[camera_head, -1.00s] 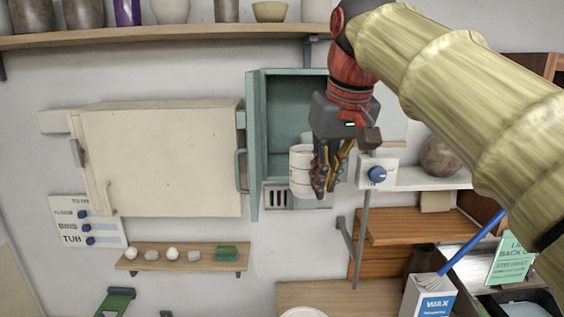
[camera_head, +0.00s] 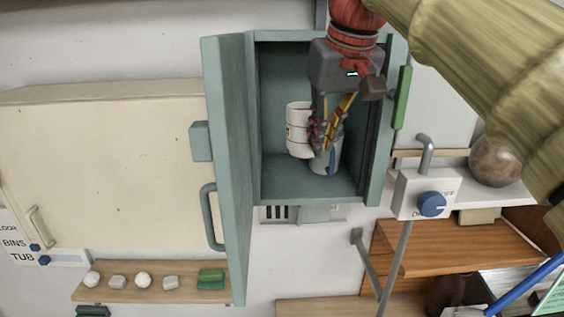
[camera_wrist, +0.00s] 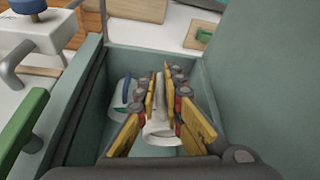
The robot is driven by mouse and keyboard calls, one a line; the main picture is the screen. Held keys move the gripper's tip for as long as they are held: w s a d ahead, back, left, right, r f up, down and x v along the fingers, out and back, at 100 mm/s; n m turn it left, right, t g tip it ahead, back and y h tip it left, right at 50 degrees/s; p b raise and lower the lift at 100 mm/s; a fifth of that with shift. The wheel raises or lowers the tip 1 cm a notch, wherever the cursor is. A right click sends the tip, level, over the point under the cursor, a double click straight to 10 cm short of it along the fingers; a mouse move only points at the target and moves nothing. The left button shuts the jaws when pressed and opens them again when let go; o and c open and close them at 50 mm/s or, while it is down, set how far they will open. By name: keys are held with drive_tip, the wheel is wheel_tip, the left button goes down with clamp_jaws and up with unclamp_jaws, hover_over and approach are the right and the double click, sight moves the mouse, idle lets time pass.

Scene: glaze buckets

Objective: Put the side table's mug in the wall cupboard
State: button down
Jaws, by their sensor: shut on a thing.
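The wall cupboard (camera_head: 261,120) is teal and its door (camera_head: 228,170) stands open to the left. My gripper (camera_head: 322,135) is at the cupboard's opening, shut on a white mug (camera_head: 298,130) with faint dark marks. The mug is slightly tilted and appears above the cupboard floor; I cannot tell if it touches anything. In the wrist view the mug (camera_wrist: 160,130) shows between the yellow fingers. A second white vessel with a blue mark (camera_head: 328,160) stands in the cupboard just right of and behind the held mug, partly hidden by my fingers.
A switch box with a blue knob (camera_head: 432,204) is right of the cupboard, on a grey post. A green handle (camera_head: 402,98) is on the cupboard's right side. A cream cabinet (camera_head: 110,170) is left of the open door. A small shelf (camera_head: 150,290) with stones lies below.

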sight(305, 137)
drive_tip(key=w+f, duration=0.1)
drive_tip(key=w, duration=0.2)
drive_tip(key=w+a+f+p, duration=0.1)
drive_tip(key=w, duration=0.2)
drive_tip(key=w+a+f+p, duration=0.1)
drive_tip(key=w, duration=0.2)
drive_tip(key=shift+f, duration=0.3)
drive_tip(key=w+f, duration=0.2)
drive_tip(key=f, duration=0.1)
drive_tip(key=w+a+f+p, duration=0.1)
drive_tip(key=w+f, duration=0.1)
drive_tip(key=shift+w+a+f, duration=0.1)
drive_tip(key=shift+w+f, duration=0.3)
drive_tip(key=shift+w+f+p, duration=0.2)
drive_tip(key=shift+f+p, duration=0.2)
drive_tip(key=shift+f, duration=1.35)
drive_tip(key=shift+f, duration=0.1)
drive_tip(key=c, duration=1.9)
unclamp_jaws()
